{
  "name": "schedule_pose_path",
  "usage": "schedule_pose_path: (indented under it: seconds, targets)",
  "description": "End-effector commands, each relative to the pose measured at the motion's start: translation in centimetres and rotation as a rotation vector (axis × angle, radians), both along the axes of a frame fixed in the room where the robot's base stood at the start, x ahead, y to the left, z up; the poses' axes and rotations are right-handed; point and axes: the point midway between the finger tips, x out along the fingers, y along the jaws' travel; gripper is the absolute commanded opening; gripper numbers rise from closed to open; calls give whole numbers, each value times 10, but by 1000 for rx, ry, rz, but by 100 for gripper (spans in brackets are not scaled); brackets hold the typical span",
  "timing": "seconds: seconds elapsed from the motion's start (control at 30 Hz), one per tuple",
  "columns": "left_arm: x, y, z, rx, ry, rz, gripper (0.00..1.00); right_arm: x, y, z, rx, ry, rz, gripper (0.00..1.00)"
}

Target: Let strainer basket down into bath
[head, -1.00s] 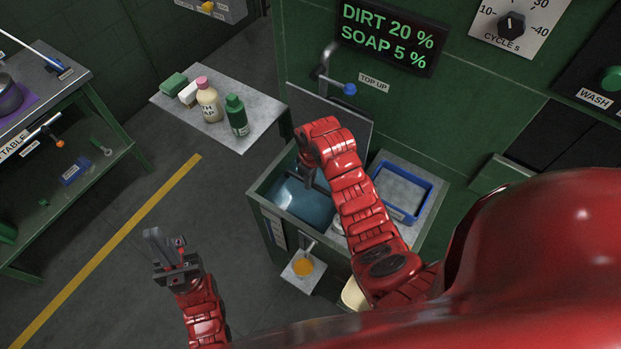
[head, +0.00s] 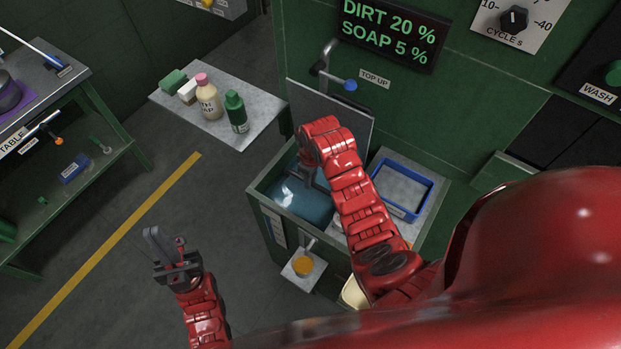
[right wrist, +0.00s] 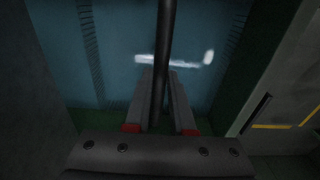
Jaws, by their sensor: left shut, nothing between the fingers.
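The bath (head: 258,187) is a green-sided tank with blue water, below the display panel. My right gripper (head: 312,180) reaches down into it from above. In the right wrist view its two fingers (right wrist: 162,95) close on either side of a dark upright rod (right wrist: 165,30), which looks like the strainer basket's handle. The basket's body cannot be made out in either view; my arm hides part of the bath. Water and scale marks show behind the rod. My left gripper (head: 162,245) is shut and empty, over the floor left of the bath.
A side table (head: 245,98) with bottles and sponges stands left of the bath. A blue-rimmed tray (head: 402,188) sits right of it. A raised panel (head: 345,115) stands behind. A small shelf with an orange object (head: 303,266) juts out in front.

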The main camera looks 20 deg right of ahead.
Motion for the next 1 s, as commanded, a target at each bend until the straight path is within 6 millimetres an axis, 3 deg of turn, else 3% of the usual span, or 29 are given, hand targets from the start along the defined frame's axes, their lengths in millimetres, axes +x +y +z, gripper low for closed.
schedule_pose_path:
  seconds: [0.03,0.2,0.5,0.63,0.77,0.8,1.0]
  targets:
    - [0,0,0,0,0,0,0,0,0,1,0,-1,0,31]
    - [0,0,0,0,0,0,0,0,0,1,-1,-1,0,57]
    - [0,0,-1,0,0,0,0,0,0,1,0,-1,-1,57]
    - [0,0,-5,0,0,0,0,2,0,11,1,-7,-1,57]
    - [0,0,-7,0,0,0,0,1,-2,36,-1,-7,0,57]
    - [0,0,14,0,1,0,0,0,-2,56,-4,-3,1,57]
    - [0,0,50,0,0,0,0,-2,-4,108,-6,-2,0,57]
